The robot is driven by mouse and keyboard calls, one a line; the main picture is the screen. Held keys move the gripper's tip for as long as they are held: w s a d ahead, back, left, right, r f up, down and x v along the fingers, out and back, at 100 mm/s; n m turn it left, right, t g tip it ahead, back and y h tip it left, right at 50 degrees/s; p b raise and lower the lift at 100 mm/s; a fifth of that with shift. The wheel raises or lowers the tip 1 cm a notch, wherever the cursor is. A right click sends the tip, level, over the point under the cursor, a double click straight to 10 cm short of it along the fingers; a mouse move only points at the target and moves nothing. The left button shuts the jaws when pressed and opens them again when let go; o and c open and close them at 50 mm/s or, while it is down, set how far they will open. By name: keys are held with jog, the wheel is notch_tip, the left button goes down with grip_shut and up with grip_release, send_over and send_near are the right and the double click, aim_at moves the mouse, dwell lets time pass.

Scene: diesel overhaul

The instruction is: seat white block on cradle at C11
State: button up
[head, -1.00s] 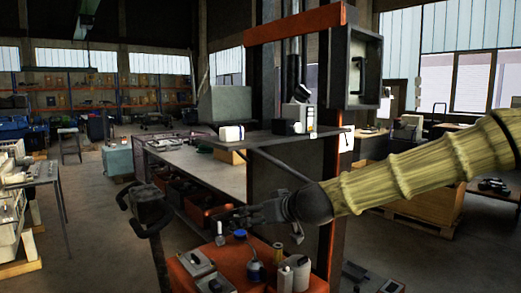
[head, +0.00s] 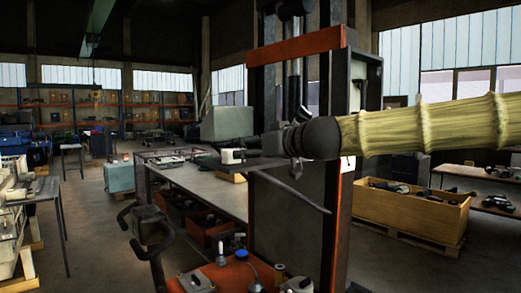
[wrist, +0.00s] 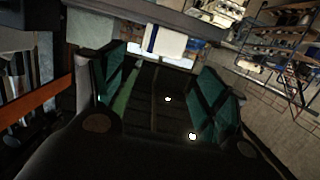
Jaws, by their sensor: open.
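The white block (head: 231,156) with a dark band stands on a dark shelf plate (head: 252,165) at mid picture in the head view. The block also shows at the top of the wrist view (wrist: 165,40), where a blue stripe is visible on it. My gripper (head: 262,142) is at about the height of the shelf, just right of the block in the head view. In the wrist view its green-padded fingers (wrist: 162,68) are apart with nothing between them, and the block lies beyond their tips. I cannot make out a cradle or a C11 mark.
An orange-and-black upright frame (head: 336,200) stands close by my arm. A long workbench (head: 205,180) with red bins below is behind the shelf. A red cart top (head: 235,275) with small bottles is at the bottom. A wooden crate (head: 410,215) stands at right.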

aim_at(227, 155)
jog(key=x, duration=0.6)
jog(key=f+b+x, duration=0.1)
jog(key=x, duration=0.2)
jog(key=shift+s+d, duration=0.1)
jog(key=c, duration=0.9)
jog(key=shift+r, duration=0.15)
jog(key=shift+r+p, duration=1.3)
jog(key=shift+r, duration=0.1)
